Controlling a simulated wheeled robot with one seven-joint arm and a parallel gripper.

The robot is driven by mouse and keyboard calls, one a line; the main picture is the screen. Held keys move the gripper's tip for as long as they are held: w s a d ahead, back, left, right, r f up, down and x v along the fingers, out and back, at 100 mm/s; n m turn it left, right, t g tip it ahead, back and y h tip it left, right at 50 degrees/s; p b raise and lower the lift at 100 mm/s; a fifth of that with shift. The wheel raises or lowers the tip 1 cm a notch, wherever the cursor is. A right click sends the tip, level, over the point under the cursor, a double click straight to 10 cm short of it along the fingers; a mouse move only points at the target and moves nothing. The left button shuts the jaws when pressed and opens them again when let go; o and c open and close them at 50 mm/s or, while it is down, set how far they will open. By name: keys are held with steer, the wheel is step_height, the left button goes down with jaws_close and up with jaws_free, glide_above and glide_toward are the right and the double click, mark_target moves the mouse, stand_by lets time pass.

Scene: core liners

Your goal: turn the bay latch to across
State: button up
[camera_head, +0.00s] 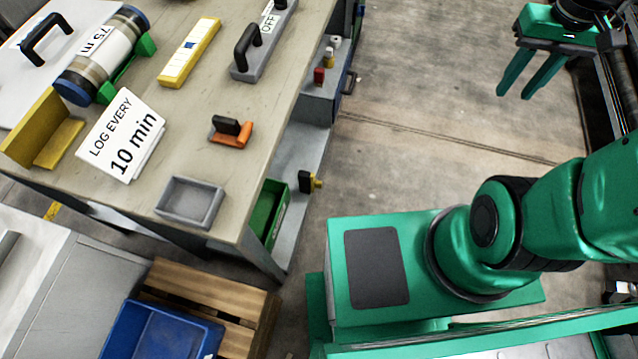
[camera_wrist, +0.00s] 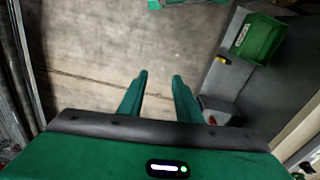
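My gripper (camera_head: 519,95) hangs at the upper right of the head view, over the bare floor and well apart from the bench. Its two green fingers are parted with nothing between them; the wrist view shows the same gap (camera_wrist: 159,76). A small black part with a yellow knob (camera_head: 311,182) is on the bench's right side, by the lower shelf; its yellow shows small in the wrist view (camera_wrist: 224,59). A dark handle-like part (camera_head: 349,83) is higher on that side. I cannot tell for certain which is the bay latch, nor its setting.
The bench top (camera_head: 185,150) holds a core tube (camera_head: 100,52), a sign (camera_head: 121,136), a grey tray (camera_head: 190,202) and an orange-black block (camera_head: 231,132). A green bin (camera_head: 268,212) sits below. Floor (camera_head: 425,120) between bench and gripper is clear.

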steer(key=w+a+f+n, duration=0.3)
steer(key=w+f, duration=0.4)
steer(key=w, duration=0.2)
steer(key=w+a+f+n, duration=0.3)
steer(key=w+f, duration=0.4)
steer(key=w, duration=0.1)
steer(key=w+a+f+n+t+y, duration=0.15)
steer(key=w+a+f, duration=0.25)
steer(key=f, duration=0.4)
steer(key=w+a+f+n+g, duration=0.1)
steer(key=w+a+f+n, duration=0.2)
steer(key=a+f, duration=0.3)
steer(key=n+y, duration=0.3)
steer(key=n, duration=0.3)
glide_toward(320, 182)
steer(key=shift+t, duration=0.45)
steer(key=x, duration=1.1)
steer(key=shift+s+f, duration=0.1)
steer(key=shift+s, duration=0.3)
steer(key=shift+c, duration=0.3)
